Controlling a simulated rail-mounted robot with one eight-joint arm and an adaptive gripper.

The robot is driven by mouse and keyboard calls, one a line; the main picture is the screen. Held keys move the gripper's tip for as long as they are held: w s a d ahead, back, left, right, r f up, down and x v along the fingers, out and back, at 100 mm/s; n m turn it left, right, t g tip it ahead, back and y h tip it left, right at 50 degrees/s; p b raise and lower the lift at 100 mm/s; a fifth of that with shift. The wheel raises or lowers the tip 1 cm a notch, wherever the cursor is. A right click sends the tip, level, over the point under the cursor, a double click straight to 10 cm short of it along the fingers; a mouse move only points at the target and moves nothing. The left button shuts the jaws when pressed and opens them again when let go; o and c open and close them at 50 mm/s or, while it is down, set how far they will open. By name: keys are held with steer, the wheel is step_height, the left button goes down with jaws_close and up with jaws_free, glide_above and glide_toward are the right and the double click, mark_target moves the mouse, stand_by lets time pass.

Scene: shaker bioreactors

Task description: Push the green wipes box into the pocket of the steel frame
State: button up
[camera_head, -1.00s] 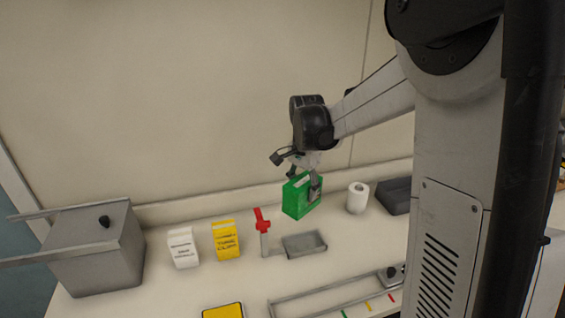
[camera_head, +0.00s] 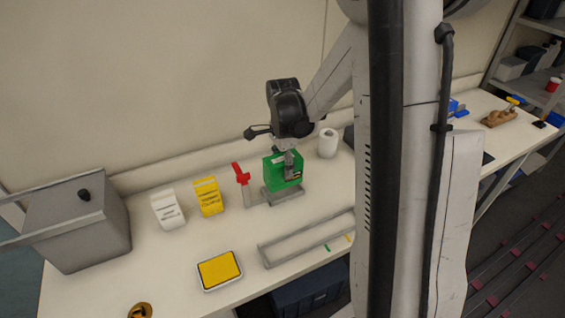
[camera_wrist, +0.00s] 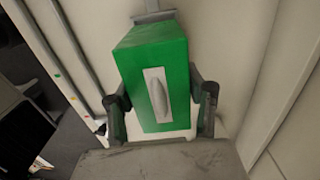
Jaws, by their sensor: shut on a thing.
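The green wipes box (camera_head: 281,171) is held upright in my gripper (camera_head: 289,169), in the head view. In the wrist view the box (camera_wrist: 152,65) sits between the two fingers of my gripper (camera_wrist: 162,99), its pale label with a grey oval facing the camera. A small grey steel frame (camera_head: 284,199) with a low rim is directly under the box in the head view. The box's lower edge overlaps the frame's far part in the picture. I cannot tell whether it is touching the frame or just above it; the pocket is mostly hidden.
A red-topped post (camera_head: 241,174) stands close left of the frame. White (camera_head: 167,210) and yellow (camera_head: 208,197) boxes stand further left, near a grey metal tank (camera_head: 85,230). A white roll (camera_head: 328,143) is behind right. A long metal rail frame (camera_head: 305,240) lies in front.

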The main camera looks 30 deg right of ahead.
steer(key=shift+f+b, duration=0.4)
steer(key=shift+f, duration=0.7)
steer(key=shift+r, duration=0.1)
steer(key=shift+f+b, duration=1.45)
steer(key=shift+b, duration=0.45)
stand_by(2.0)
steer(key=o, duration=1.3)
steer(key=shift+c, duration=0.2)
step_height(320, 180, up, 12)
